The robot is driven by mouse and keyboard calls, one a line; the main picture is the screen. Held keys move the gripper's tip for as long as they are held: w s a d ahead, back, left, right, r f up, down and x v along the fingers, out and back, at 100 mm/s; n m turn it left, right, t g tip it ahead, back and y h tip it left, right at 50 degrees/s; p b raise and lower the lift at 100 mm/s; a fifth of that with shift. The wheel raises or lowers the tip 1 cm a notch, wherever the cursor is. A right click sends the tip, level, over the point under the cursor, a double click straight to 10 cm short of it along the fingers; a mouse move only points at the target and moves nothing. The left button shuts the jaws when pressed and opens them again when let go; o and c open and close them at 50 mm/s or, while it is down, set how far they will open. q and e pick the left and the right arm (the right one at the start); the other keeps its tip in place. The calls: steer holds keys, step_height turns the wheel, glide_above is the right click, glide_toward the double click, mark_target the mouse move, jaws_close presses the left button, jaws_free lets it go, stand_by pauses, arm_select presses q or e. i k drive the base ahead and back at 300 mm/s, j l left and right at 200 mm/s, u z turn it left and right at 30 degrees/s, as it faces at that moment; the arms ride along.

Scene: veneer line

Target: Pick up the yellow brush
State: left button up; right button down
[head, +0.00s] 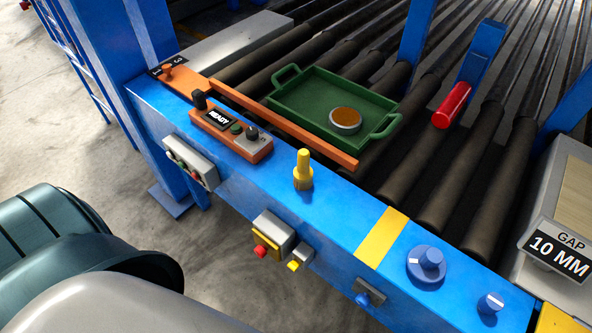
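The yellow brush (303,170) stands upright on the blue rail (340,213), handle up and a darker tan part at its base. It is just right of the orange control box and in front of the orange bar. Nothing is touching it that I can see, and it is not covered by anything. Neither my left nor my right gripper shows in the head view.
An orange control box (232,131) reading READY sits left of the brush. A green tray (285,105) holding a round tan-topped item (345,121) rests on dark rollers (437,187). Blue knobs (431,259) sit right, beyond a yellow stripe (382,236). Button boxes (273,229) hang on the rail's front.

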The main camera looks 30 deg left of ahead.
mark_target(302, 173)
steer(key=i+j+u, duration=0.1)
steer(key=u, duration=0.25)
steer(key=i+j+u, duration=0.15)
steer(key=j+u, duration=0.2)
steer(key=z, duration=1.55)
steer(key=k+j, duration=0.25)
steer(key=j, duration=0.15)
steer(key=k+j, duration=0.5)
steer(key=j, duration=0.25)
